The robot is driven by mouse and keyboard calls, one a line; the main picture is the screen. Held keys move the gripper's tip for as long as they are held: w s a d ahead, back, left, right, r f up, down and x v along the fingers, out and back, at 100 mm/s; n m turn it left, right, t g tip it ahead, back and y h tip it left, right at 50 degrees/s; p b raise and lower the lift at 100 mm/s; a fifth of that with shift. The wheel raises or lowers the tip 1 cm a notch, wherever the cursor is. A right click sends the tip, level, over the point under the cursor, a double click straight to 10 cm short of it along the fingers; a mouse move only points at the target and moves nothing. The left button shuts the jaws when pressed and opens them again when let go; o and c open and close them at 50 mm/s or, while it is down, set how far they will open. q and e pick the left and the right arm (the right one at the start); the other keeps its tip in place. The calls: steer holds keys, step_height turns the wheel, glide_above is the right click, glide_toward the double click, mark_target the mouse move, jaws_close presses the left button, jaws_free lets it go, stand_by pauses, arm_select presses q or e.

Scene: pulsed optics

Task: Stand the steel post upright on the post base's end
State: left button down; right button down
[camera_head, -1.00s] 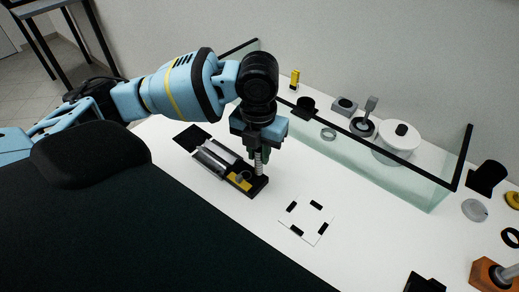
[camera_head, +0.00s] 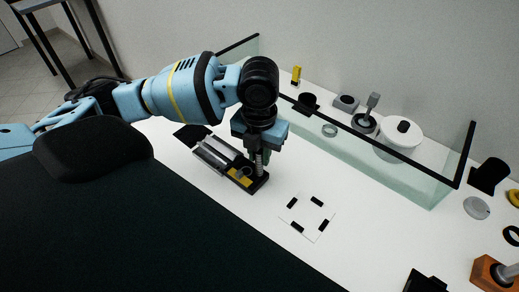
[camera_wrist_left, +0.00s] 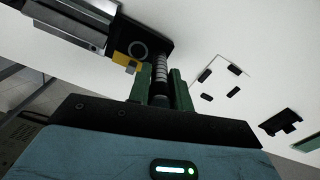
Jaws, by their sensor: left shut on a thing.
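My left gripper (camera_head: 262,153) is shut on the ribbed steel post (camera_head: 259,166), which it holds roughly upright. The post stands over the right end of the black post base (camera_head: 259,186). In the left wrist view the post (camera_wrist_left: 160,68) sits between the green fingers, its far end by the black base (camera_wrist_left: 157,42). I cannot tell whether post and base touch. A yellow piece (camera_head: 241,177) and a silver cylinder (camera_head: 213,153) lie along the base, left of the post. My right gripper is not in view.
A glass screen with a black top edge (camera_head: 370,143) stands behind. A white card with black marks (camera_head: 308,216) lies to the right on the white table. Behind the screen are a white round lidded pot (camera_head: 398,141) and other small parts. An orange block (camera_head: 489,272) stands at far right.

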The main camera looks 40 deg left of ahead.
arm_select(q)
steer(key=shift+f, duration=0.25)
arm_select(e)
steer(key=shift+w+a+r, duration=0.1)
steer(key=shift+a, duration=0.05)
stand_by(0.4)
arm_select(q)
steer(key=c, duration=1.2)
jaws_free()
step_height(320, 180, up, 6)
steer(key=shift+r+p, duration=0.1)
steer(key=shift+p, duration=0.3)
steer(key=shift+r, duration=0.75)
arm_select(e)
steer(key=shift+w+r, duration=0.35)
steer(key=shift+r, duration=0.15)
